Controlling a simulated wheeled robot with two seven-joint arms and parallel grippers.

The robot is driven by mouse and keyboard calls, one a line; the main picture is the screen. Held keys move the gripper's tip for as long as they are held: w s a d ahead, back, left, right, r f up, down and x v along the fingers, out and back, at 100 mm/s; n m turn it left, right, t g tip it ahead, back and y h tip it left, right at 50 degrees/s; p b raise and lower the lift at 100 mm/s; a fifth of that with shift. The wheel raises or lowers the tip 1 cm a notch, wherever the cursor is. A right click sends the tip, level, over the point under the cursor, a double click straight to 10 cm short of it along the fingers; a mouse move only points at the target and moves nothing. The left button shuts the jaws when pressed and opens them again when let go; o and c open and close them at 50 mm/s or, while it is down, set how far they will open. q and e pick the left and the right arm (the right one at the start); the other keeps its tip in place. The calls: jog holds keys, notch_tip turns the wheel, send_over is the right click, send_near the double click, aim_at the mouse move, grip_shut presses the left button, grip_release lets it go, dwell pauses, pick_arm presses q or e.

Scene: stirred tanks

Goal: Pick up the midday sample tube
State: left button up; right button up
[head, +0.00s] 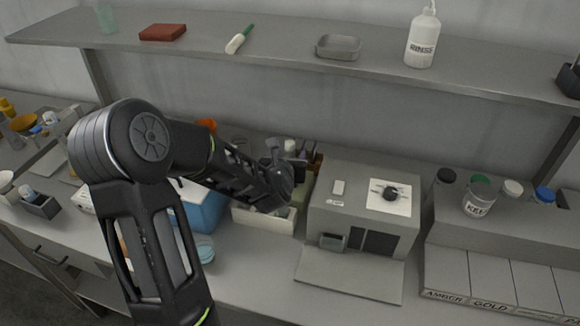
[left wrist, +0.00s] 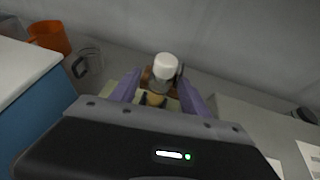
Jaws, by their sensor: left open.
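A white-capped tube (left wrist: 166,67) stands in the left wrist view, with brown and tan parts around and below it. I cannot read any label, so I cannot tell whether it is the midday sample tube. Its white cap also shows in the head view (head: 290,145). My left gripper (left wrist: 160,80) is open, with a purple finger on each side of the tube and nothing visibly gripped. In the head view my left wrist hides much of the cream bin (head: 262,218) below it. My right gripper is not in view.
A grey box-shaped station (head: 365,205) stands right of my left gripper. A blue box (head: 203,207) stands left, with an orange cup (left wrist: 50,38) behind it. The shelf above holds a rinse bottle (head: 422,38) and a metal tray (head: 338,46). Labelled bins stand at right.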

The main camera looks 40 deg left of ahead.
pick_arm(q)
jog(key=shift+c, duration=0.4)
grip_shut()
dwell(0.6)
